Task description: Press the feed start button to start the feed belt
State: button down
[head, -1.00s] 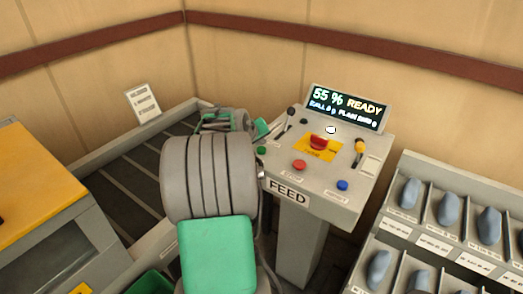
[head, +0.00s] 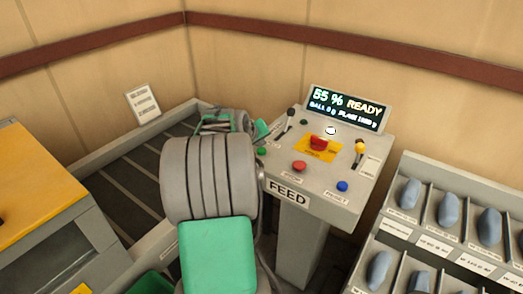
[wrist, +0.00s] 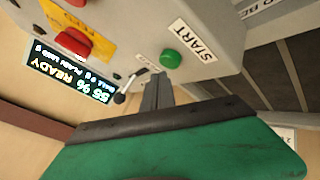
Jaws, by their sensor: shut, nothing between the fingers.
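The green start button (wrist: 172,58) sits beside a START label on the grey feed console in the wrist view. In the head view the button (head: 262,150) shows small at the console's left edge, close to my arm. My gripper (wrist: 159,80) is shut and empty, its grey fingers pointing at the console just below the button in the wrist view. I cannot tell whether the fingertips touch the console. In the head view my arm covers much of the gripper. The console display (head: 346,108) reads 55 % READY.
The console also carries a red stop button (head: 300,165), a blue button (head: 342,186), a red mushroom button (head: 318,144) on a yellow plate, and levers with black (head: 291,111) and yellow (head: 360,146) knobs. A bin rack (head: 398,215) stands at right, a yellow-topped machine (head: 40,185) at left.

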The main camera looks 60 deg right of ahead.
aim_at(260, 151)
dwell(0.6)
jog(key=shift+f+b, duration=0.45)
jog(key=shift+f+b, duration=0.4)
jog(key=shift+f, duration=0.15)
dwell(0.6)
jog(key=shift+r, duration=0.15)
jog(key=shift+r+p, duration=0.45)
jog(key=shift+r, duration=0.35)
jog(key=shift+r+p, duration=1.45)
jog(key=shift+r, duration=1.1)
